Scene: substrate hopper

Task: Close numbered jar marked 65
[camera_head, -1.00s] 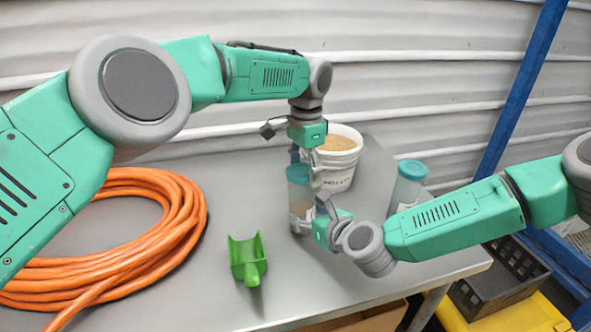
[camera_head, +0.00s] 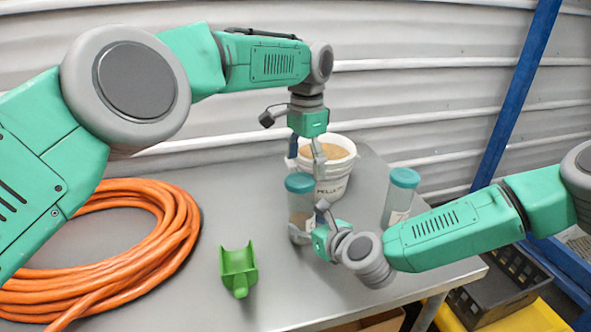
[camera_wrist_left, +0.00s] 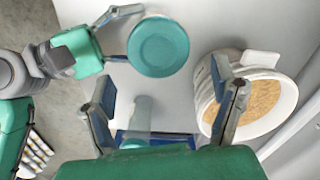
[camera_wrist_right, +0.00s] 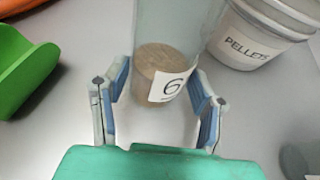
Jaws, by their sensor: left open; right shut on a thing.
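A clear jar (camera_head: 301,212) with a teal lid (camera_head: 299,183) on top stands on the table, with brown content at its bottom. My right gripper (camera_head: 318,222) is shut on its side. In the right wrist view the jar (camera_wrist_right: 172,30) sits between the fingers (camera_wrist_right: 162,80). Its label (camera_wrist_right: 172,85) shows a 6; the rest is turned out of sight. My left gripper (camera_head: 305,158) is open and empty, pointing down above the lid. In the left wrist view the lid (camera_wrist_left: 158,46) lies beyond the open fingers (camera_wrist_left: 164,85). I cannot tell how tight the lid is.
A white pellet bucket (camera_head: 333,185) stands close behind the jar. A second teal-lidded jar (camera_head: 396,205) is to the right. A green scoop (camera_head: 238,268) and a coiled orange hose (camera_head: 150,255) lie to the left. The table between scoop and jar is clear.

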